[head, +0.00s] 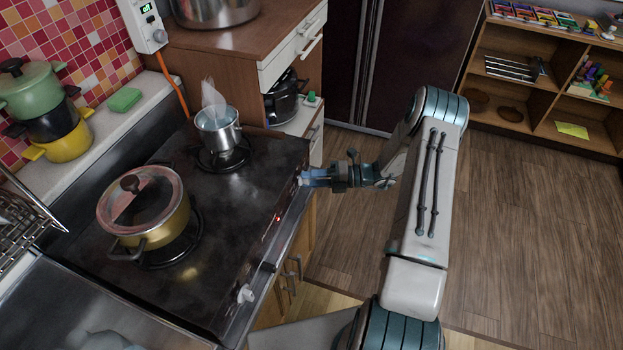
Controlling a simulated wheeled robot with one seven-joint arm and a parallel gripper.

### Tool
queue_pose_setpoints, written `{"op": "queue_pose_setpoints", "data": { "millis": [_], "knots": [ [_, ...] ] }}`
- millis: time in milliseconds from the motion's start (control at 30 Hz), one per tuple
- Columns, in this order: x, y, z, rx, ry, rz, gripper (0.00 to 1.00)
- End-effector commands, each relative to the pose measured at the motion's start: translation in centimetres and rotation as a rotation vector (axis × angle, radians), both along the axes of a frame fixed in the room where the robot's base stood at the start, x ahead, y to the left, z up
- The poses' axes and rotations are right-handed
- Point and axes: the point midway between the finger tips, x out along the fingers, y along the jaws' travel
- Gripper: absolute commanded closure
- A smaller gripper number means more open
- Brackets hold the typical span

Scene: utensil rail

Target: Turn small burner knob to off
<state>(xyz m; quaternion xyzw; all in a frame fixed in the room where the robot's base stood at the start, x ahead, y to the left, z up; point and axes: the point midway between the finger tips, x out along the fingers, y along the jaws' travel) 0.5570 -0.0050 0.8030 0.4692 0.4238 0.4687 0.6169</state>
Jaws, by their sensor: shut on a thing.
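The stove's front panel carries a white knob (245,293) at the near end, apart from my gripper. The small burner knob (300,181) is at the far end of the same panel and is mostly hidden by my fingers. My gripper (311,178) reaches in from the right and is shut on this small burner knob. Its exact turn angle cannot be read. A small steel pot (216,134) stands on the small rear burner (240,158), with pale steam above it. A small red light (278,219) shows on the front panel.
A gold pot with a glass lid (145,215) stands on the larger burner. A wooden cabinet (240,65) borders the stove's far end. Stacked green, black and yellow pots (50,110) stand by the tiled wall. The wooden floor (510,220) to the right is clear.

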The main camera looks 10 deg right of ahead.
Motion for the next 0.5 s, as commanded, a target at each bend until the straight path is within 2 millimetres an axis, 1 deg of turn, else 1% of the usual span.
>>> {"op": "queue_pose_setpoints", "data": {
  "millis": [200, 500],
  "knots": [
    [0.13, -0.15, -0.07, 0.073, 0.107, -0.005, 0.83],
    [0.16, -0.14, -0.08, 0.123, 0.182, -0.005, 0.83]
  ]
}}
